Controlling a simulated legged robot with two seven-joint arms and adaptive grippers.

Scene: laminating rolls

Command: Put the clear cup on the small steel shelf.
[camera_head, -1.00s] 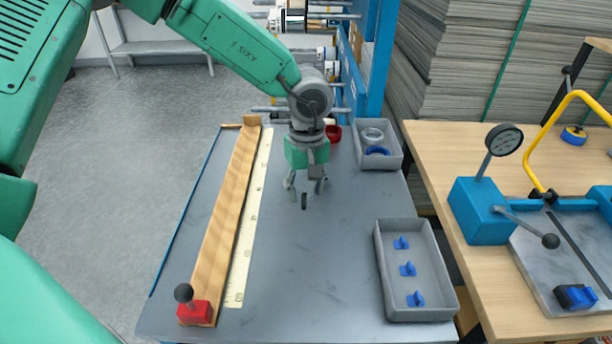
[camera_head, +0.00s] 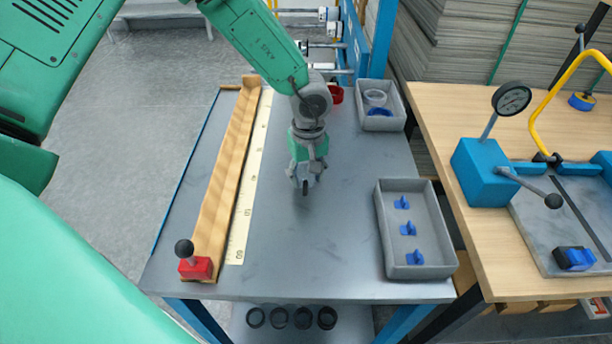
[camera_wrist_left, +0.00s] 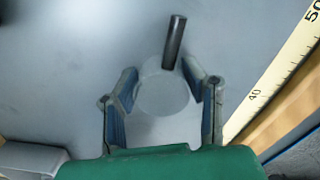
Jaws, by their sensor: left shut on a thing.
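The clear cup (camera_wrist_left: 162,92) shows in the left wrist view as a faint, see-through round shape between the fingers of my left gripper (camera_wrist_left: 162,88). The fingers are closed around it, with one dark finger at its far side. In the head view my left gripper (camera_head: 305,182) points down over the middle of the grey table; the cup is hard to make out there, and I cannot tell its height above the top. A grey shelf-like piece (camera_head: 172,20) stands at the far left on the floor; I cannot tell if it is the small steel shelf. My right gripper is not in view.
A wooden strip (camera_head: 228,165) with a red knobbed block (camera_head: 195,266) lies left. A grey tray (camera_head: 446,250) with blue clips and a bin (camera_head: 385,123) with rings stand right. Dark rings (camera_head: 303,318) sit on the lower shelf. The middle tabletop is clear.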

